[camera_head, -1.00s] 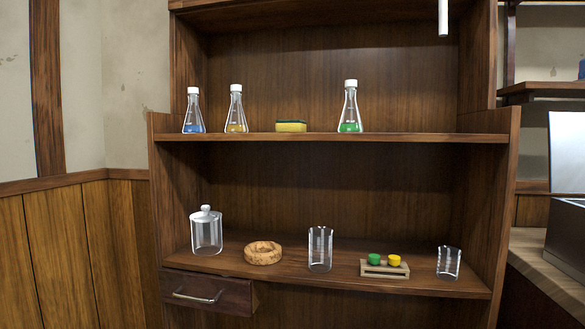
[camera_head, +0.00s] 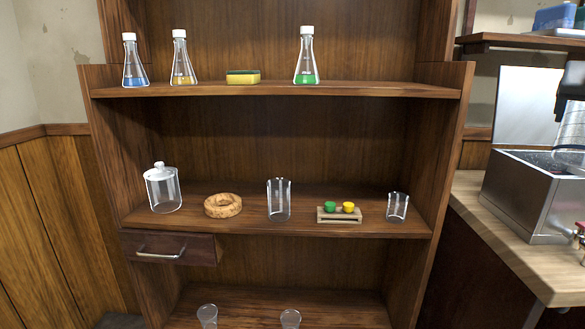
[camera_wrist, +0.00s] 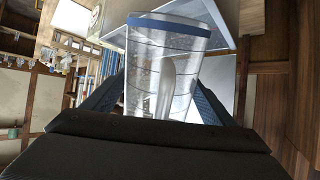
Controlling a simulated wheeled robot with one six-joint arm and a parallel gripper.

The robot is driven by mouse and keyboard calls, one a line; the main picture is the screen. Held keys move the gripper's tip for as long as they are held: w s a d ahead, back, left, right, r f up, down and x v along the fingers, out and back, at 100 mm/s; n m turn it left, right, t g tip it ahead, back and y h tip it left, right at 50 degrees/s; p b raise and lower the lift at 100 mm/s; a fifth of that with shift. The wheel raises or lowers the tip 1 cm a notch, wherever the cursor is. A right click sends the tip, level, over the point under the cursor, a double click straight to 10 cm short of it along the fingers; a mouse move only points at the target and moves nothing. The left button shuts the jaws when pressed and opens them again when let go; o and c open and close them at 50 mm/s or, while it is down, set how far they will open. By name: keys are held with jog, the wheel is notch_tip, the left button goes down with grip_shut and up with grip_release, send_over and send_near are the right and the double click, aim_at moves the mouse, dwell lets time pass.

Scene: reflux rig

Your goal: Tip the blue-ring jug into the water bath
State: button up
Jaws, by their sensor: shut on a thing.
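The blue-ring jug (camera_wrist: 150,75) is clear, with a blue band (camera_wrist: 170,23) around its rim, and fills the middle of the wrist view. My gripper (camera_wrist: 165,98) is shut on it, with one dark finger on each side. I cannot tell how much liquid is in it. In the head view the water bath (camera_head: 535,205), a metal box, stands on the counter at the right, partly cut off by the picture edge. Dark parts and a clear vessel show above it at the right edge, probably my gripper with the jug. Its exact tilt is unclear.
A wooden shelf unit (camera_head: 280,91) stands left of the counter (camera_head: 485,215). It bears flasks, a sponge (camera_head: 243,77), a lidded jar (camera_head: 163,190), a cork ring (camera_head: 222,205), beakers and a small rack (camera_head: 339,215). A blue item (camera_head: 556,17) lies on the upper right shelf.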

jog(key=shift+w+a+r+p, duration=0.1)
jog(key=shift+p, duration=0.45)
jog(key=shift+g+y+p, duration=0.3)
jog(key=shift+p, duration=0.6)
